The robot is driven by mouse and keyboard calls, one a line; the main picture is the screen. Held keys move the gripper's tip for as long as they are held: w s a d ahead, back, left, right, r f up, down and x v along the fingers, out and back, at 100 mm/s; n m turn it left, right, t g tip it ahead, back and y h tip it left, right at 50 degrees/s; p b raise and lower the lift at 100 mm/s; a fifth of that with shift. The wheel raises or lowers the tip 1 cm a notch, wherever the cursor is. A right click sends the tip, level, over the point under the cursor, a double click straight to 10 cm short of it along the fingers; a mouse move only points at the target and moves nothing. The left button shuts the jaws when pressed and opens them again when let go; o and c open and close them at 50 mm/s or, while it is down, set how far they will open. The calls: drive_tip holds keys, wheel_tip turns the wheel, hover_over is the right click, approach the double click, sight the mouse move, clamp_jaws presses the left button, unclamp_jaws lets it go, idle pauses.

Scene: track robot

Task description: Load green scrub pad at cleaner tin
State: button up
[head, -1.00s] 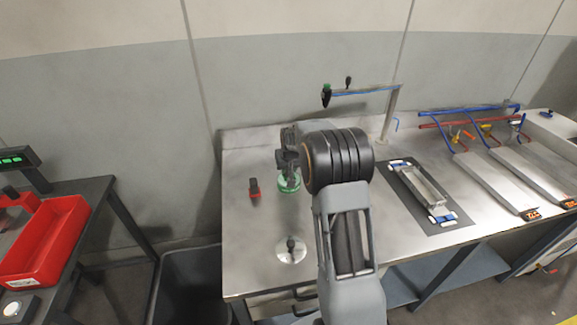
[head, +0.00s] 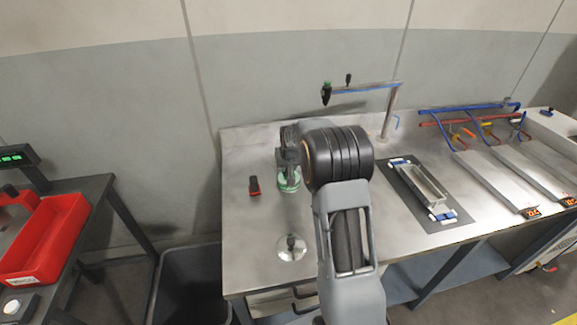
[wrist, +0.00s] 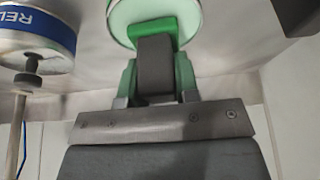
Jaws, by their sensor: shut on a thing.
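My gripper (wrist: 156,85) is shut on the dark handle (wrist: 156,68) of the green scrub pad (wrist: 152,32). In the wrist view the pad is at the handle's far end, in front of a round pale face with a green rim, which appears to be the cleaner tin (wrist: 190,12). In the head view the green-rimmed tin (head: 289,186) stands on the bench, directly below my gripper (head: 289,158). The pad is hidden there by my gripper. I cannot tell whether the pad touches the tin.
A red and black block (head: 255,187) stands left of the tin. A silver disc with a black knob (head: 291,247) is nearer. A blue-labelled can (wrist: 38,38) is at the wrist view's left. A dark mat (head: 440,210) with a metal tray lies right. A post with an arm (head: 388,112) stands behind.

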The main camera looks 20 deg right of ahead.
drive_tip(key=shift+f+b, duration=0.35)
drive_tip(key=shift+f, duration=0.1)
idle(1.4)
drive_tip(key=shift+r+p, duration=2.1)
drive_tip(key=shift+r, duration=1.5)
